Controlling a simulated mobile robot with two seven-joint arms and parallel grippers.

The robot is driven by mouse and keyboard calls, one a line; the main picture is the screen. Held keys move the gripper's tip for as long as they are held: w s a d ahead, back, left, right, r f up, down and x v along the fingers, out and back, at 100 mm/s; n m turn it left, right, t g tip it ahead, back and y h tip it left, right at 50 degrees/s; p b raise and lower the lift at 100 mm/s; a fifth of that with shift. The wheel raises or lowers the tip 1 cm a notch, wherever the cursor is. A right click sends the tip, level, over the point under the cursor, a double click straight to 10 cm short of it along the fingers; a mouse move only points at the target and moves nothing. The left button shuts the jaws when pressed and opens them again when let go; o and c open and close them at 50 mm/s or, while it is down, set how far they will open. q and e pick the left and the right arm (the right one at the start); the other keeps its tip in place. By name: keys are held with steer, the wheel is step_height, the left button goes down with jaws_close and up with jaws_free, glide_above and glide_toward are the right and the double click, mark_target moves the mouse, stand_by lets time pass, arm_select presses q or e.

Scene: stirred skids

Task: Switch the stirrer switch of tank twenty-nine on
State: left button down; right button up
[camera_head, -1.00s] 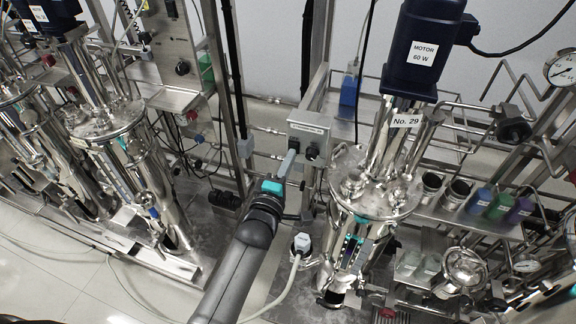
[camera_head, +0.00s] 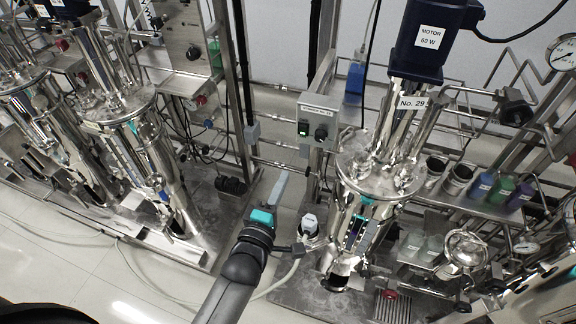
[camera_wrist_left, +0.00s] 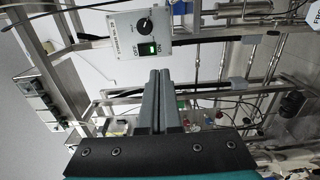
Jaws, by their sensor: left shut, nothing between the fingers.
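The grey control box (camera_head: 317,118) stands left of tank twenty-nine (camera_head: 378,172), whose label (camera_head: 411,103) reads "No. 29". My right gripper is not in view.
A blue motor (camera_head: 430,40) tops the tank. A shelf to its right holds steel cups and coloured bottles (camera_head: 501,188). Another steel tank (camera_head: 125,115) is at left. Open floor lies at lower left.

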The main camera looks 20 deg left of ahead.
arm_select(q)
steer(key=shift+s+f, duration=0.15)
steer(key=shift+s, duration=0.75)
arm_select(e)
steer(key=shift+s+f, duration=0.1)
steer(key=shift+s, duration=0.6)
arm_select(q)
steer(key=shift+f, duration=0.1)
steer(key=s+f+m+g+b, duration=0.2)
steer(key=s+f+m+g, duration=0.15)
steer(key=f, duration=0.75)
steer(key=s+d+f+m+g+b, duration=0.1)
steer(key=s+f+m+g+b, duration=0.3)
steer(key=f, duration=0.7)
steer(key=s+f+m+g+b, duration=0.1)
steer(key=s+f+m, duration=0.2)
steer(key=s+f, duration=0.5)
steer(key=s+a+f+m+g+b, duration=0.2)
steer(key=s+a+f+m+g, duration=0.1)
steer(key=s+f, duration=0.7)
steer(key=s+a+f+m+g+b, duration=0.3)
steer(key=s+f+m+g, duration=0.2)
steer(key=s+f, duration=0.5)
steer(key=shift+s+m+y, duration=0.3)
steer(key=shift+s+m, duration=0.45)
steer(key=shift+m, duration=0.1)
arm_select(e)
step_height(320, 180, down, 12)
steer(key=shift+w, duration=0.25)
